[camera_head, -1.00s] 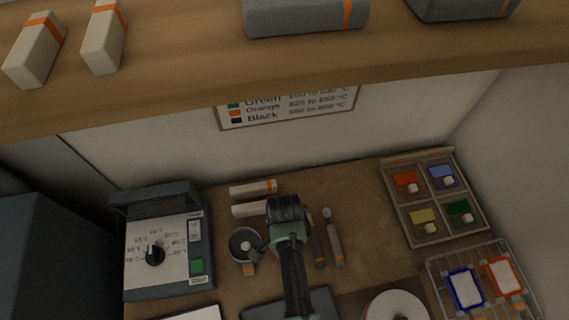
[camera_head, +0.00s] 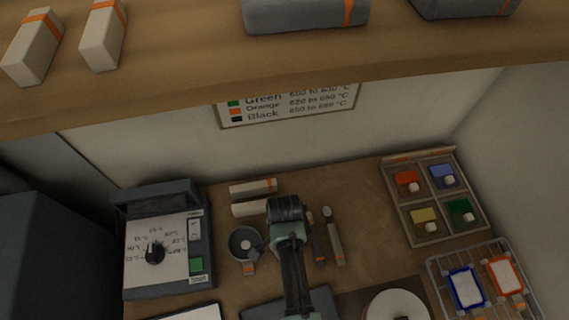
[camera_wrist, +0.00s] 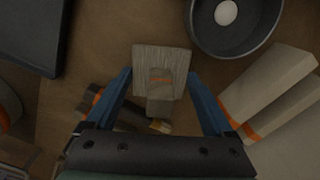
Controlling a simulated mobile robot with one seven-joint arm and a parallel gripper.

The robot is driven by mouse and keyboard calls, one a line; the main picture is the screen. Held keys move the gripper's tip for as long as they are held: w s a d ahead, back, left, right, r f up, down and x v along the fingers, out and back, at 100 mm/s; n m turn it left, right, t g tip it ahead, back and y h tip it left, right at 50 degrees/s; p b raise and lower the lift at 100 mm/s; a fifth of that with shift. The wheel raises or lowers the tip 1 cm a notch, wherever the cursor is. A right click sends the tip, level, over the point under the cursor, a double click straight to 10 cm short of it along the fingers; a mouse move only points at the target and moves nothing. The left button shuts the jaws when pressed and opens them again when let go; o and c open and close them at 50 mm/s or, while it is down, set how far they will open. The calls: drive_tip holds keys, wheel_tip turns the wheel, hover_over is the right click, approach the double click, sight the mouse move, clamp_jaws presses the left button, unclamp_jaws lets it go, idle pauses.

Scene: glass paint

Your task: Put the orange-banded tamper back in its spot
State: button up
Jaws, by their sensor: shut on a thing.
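In the wrist view, the tamper (camera_wrist: 160,78) is a grey, grained block with a narrower part that carries a faint orange band. It sits between the two blue fingers of my gripper (camera_wrist: 160,82), which is shut on it. In the head view my gripper (camera_head: 285,210) is over the middle of the worktop, and its dark body hides the tamper. I cannot tell how high the tamper is above the worktop.
A dark round bowl (camera_head: 244,243) with a pale thing inside stands left of my gripper. Two white orange-banded blocks (camera_head: 253,188) lie behind. Slim tools (camera_head: 334,237) lie close on the right. A controller (camera_head: 165,245) stands left, a sectioned tray (camera_head: 397,222) right.

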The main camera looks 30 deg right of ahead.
drive_tip(key=shift+f, duration=0.2)
drive_tip(key=o, duration=0.9)
drive_tip(key=shift+r, duration=0.1)
wheel_tip(320, 180, up, 13)
drive_tip(key=shift+f+b, duration=0.1)
drive_tip(key=shift+b, duration=0.7)
